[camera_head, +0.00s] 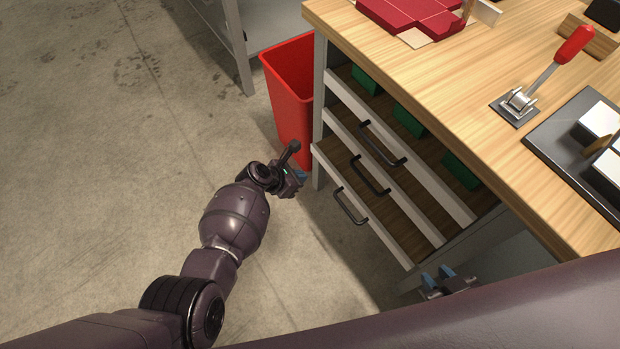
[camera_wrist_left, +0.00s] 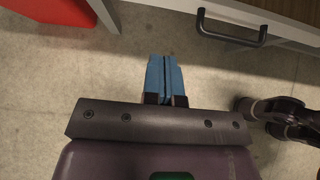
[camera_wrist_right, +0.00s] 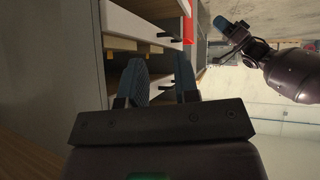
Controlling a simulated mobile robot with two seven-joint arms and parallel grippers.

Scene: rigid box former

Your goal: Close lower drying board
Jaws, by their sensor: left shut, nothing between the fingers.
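The lower drying board (camera_head: 388,217) is the lowest of three boards under the bench. It stands out past the board above, with its wooden surface showing behind a white front. Its dark bar handle (camera_head: 350,207) faces the open floor; a handle (camera_wrist_left: 232,35) also shows in the left wrist view. My left gripper (camera_head: 302,176) is shut and empty beside the far end of the lower front, apart from the handle. In the left wrist view its blue fingers (camera_wrist_left: 166,80) are together. My right gripper (camera_head: 440,280) is open and empty near the unit's near end; its fingers (camera_wrist_right: 160,80) are apart.
The middle board (camera_head: 370,160) and upper board (camera_head: 400,140) have similar handles; green blocks (camera_head: 408,118) sit in the upper part. A red bin (camera_head: 290,105) stands past the far end. A wooden bench top (camera_head: 440,85) overhangs the boards. Floor (camera_head: 120,150) at left is clear.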

